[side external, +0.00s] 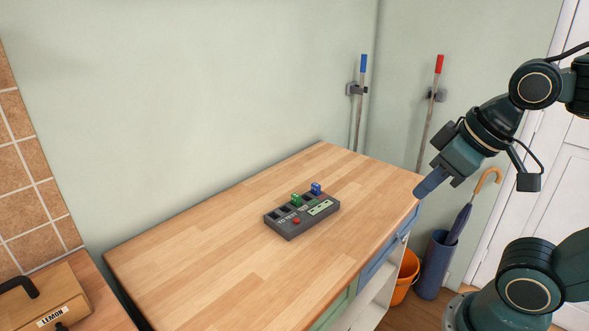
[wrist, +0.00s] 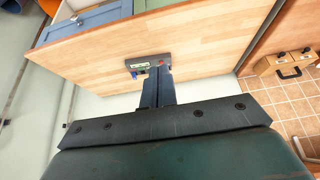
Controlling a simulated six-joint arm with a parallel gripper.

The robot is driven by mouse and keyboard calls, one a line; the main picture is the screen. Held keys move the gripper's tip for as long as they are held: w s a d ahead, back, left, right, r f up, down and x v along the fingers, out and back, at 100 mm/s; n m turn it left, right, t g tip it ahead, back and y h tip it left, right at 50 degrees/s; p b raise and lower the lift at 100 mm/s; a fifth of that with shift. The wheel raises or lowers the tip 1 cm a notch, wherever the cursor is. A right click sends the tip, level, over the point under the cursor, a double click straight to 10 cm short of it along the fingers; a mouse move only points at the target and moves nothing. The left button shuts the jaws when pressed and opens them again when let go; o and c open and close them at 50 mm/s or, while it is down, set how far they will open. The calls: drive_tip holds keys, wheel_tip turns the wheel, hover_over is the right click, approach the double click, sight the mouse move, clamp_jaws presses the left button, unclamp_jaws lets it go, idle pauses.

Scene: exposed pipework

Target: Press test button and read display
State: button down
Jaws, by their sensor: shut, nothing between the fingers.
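A dark grey test box (side external: 290,232) lies on the wooden tabletop (side external: 200,245). A red button (side external: 297,220) sits on its top near the front edge. A small pale green display (side external: 320,207) is on its right part; I cannot read it from here. A green block (side external: 296,199) and a blue block (side external: 316,188) stand at the box's back slots. My gripper (side external: 430,184) is in the air at the table's right end, apart from the box, shut and empty. In the wrist view the box (wrist: 143,60) shows beyond my shut fingers (wrist: 158,90), which hide part of it.
The tabletop around the box is clear. A wooden case marked LEMON (side external: 55,300) stands at the lower left. An orange bucket (side external: 404,277) and a blue umbrella stand (side external: 435,265) are on the floor at right. Two poles, blue-topped (side external: 362,64) and red-topped (side external: 439,64), hang on the wall.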

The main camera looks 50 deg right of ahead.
drive_tip(key=w+f+m+t, duration=0.2)
drive_tip(key=w+f+m, duration=0.15)
drive_tip(key=w, duration=1.25)
drive_tip(key=m+t+y, duration=0.1)
drive_tip(key=m+t, duration=0.1)
drive_tip(key=m, duration=0.2)
hover_over(296, 221)
wheel_tip(296, 221, down, 8)
drive_tip(key=shift+s+d, duration=0.25)
drive_tip(key=shift+s, duration=0.2)
drive_tip(key=shift+f, duration=0.2)
drive_tip(key=shift+f, duration=4.3)
